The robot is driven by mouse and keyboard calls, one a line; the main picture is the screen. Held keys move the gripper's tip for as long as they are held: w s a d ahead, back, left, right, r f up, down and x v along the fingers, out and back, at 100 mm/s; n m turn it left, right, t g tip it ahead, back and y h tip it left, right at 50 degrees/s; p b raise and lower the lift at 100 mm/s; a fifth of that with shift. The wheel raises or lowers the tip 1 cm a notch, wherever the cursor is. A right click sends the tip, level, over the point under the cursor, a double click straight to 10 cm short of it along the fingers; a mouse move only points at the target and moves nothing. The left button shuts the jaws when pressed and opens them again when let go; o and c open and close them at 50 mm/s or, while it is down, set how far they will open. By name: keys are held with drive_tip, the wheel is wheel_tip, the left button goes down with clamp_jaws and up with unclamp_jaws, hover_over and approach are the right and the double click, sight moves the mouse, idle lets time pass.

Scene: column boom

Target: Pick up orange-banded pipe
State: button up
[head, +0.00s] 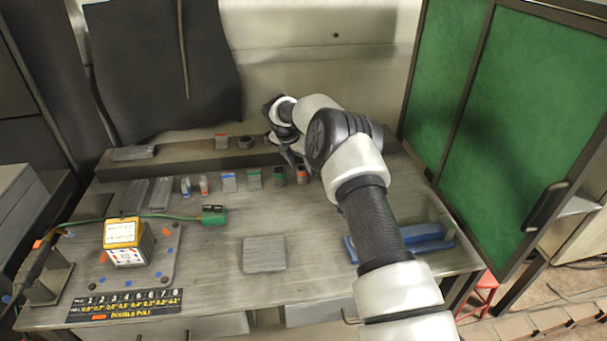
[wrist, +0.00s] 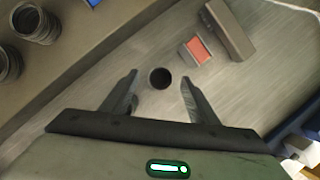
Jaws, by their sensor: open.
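The orange-banded pipe (head: 302,175) stands at the right end of a row of small pieces on the grey table, its orange band near the top. My gripper (head: 290,158) is just behind and above it, partly hidden by my arm in the head view. In the wrist view my gripper (wrist: 159,88) is open, with one finger on each side. A round dark pipe end (wrist: 160,78) shows between the fingertips, apart from both. No band shows on it there, so I cannot tell from that view alone which pipe it is.
A dark green-grey piece (head: 280,176) stands close left of the pipe; a green-marked one (head: 254,179) is farther left. A raised shelf (head: 185,158) runs behind. In the wrist view an orange-topped block (wrist: 196,50) lies nearby. A blue tray (head: 425,238) sits right.

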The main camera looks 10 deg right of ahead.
drive_tip(key=shift+x, duration=1.45)
drive_tip(key=c, duration=1.3)
drive_tip(key=shift+o, duration=0.2)
drive_tip(key=shift+r, duration=0.2)
